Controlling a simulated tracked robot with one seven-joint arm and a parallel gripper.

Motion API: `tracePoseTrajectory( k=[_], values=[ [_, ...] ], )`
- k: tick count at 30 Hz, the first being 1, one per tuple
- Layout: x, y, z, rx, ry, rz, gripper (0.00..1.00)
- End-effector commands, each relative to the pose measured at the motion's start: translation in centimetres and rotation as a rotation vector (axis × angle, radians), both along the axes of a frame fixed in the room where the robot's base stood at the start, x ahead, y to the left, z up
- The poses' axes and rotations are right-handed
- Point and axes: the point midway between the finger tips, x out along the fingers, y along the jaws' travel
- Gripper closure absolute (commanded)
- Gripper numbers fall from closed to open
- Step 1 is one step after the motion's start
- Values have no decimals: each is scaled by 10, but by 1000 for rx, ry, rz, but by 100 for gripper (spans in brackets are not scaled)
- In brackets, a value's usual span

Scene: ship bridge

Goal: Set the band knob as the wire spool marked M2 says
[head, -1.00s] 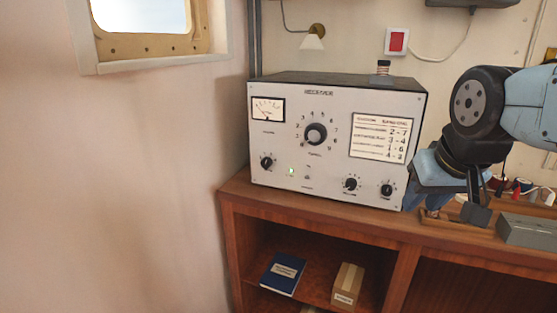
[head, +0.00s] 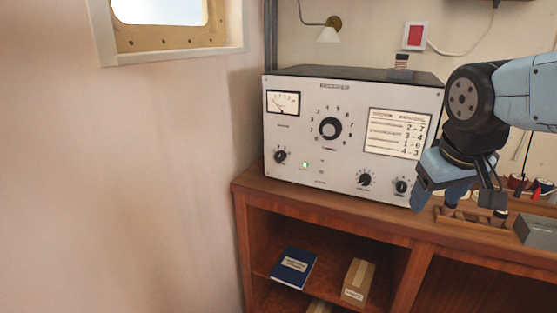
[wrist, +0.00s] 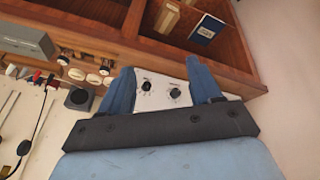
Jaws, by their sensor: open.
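A grey receiver (head: 291,135) stands on the wooden cabinet in the head view. Its large centre knob (head: 330,128) is ringed by digits; smaller knobs sit low on its face. I cannot read which is the band knob. A card (head: 397,133) on its right lists 2-7, 3-4, 1-6 and 4-3. A small dark spool-like item (head: 401,62) stands on top; its marking is unreadable. My gripper (head: 438,196) is open and empty near the receiver's lower right corner. In the wrist view, two small knobs (wrist: 146,85) (wrist: 174,93) show between my gripper's fingers (wrist: 160,78).
Several spool-like items (head: 517,183) and a grey box (head: 538,232) lie on the cabinet top at right. A wooden rack (head: 472,218) is close to my gripper. A blue book (head: 293,266) and a carton (head: 358,281) sit on the shelf below. A wall lamp (head: 328,34) hangs behind.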

Motion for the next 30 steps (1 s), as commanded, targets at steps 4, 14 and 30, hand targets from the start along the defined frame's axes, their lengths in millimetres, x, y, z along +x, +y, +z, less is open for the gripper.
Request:
tracePoseTrajectory(
  k=[4, 14, 30],
  values=[
    [26, -1, -13, -163, 108, 163, 37],
    [89, 12, -34, -557, 290, 516, 37],
    [201, 118, -62, -1309, 447, 1071, 37]
  ],
)
